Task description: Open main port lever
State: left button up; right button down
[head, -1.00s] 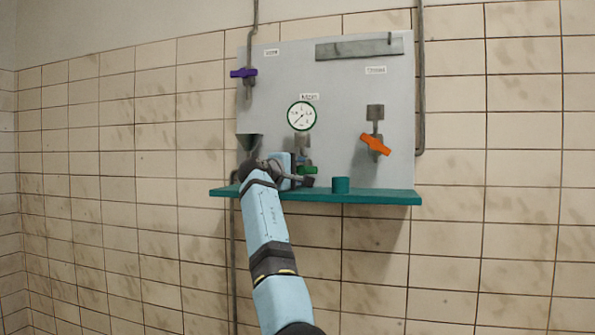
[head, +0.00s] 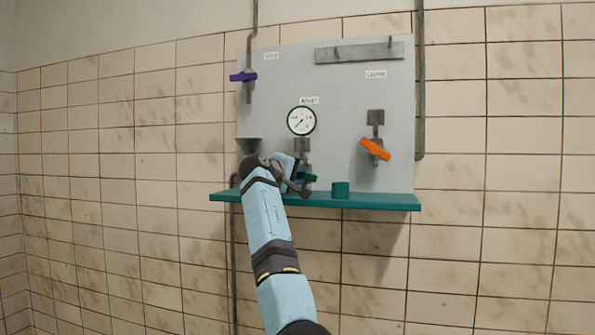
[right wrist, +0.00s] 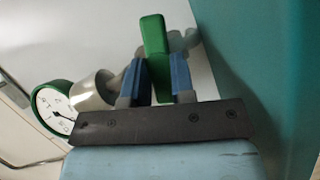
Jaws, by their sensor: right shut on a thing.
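The green lever (head: 309,178) sits under the round pressure gauge (head: 301,121) on the grey wall panel. My right gripper (head: 300,180) is at this lever, and the wrist partly hides it in the head view. In the right wrist view the green lever (right wrist: 154,45) stands between the two blue finger pads of my right gripper (right wrist: 160,78), which is shut on it. The gauge (right wrist: 56,108) and a grey pipe fitting (right wrist: 94,92) show to the left there. My left gripper is not in view.
A teal shelf (head: 380,202) runs along the panel's bottom, just below the gripper. A teal cup (head: 341,189) stands on it to the right. An orange lever (head: 375,149) and a purple lever (head: 243,76) are farther off. A grey funnel (head: 249,145) is at the left.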

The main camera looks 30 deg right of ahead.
jog(key=m, duration=0.1)
jog(key=m+y+p, duration=0.1)
jog(key=m, duration=0.1)
jog(key=shift+r+y+p, duration=0.25)
jog(key=shift+y+p, duration=0.05)
jog(key=shift+s+d+m+t+y+p, duration=0.1)
jog(key=shift+m+t+y+p, duration=0.35)
jog(key=shift+m, duration=0.55)
jog(key=m+t+y, duration=0.1)
jog(key=m, duration=0.2)
jog(key=shift+s+r+y+p, duration=0.1)
jog(key=shift+y+p, duration=0.2)
jog(key=shift+y, duration=0.05)
jog(key=shift+s+d+m+t+y, duration=0.15)
jog(key=shift+m+t+y, duration=0.55)
jog(key=shift+m, duration=0.5)
jog(key=c, duration=1)
grip_release()
jog(key=shift+o, duration=0.2)
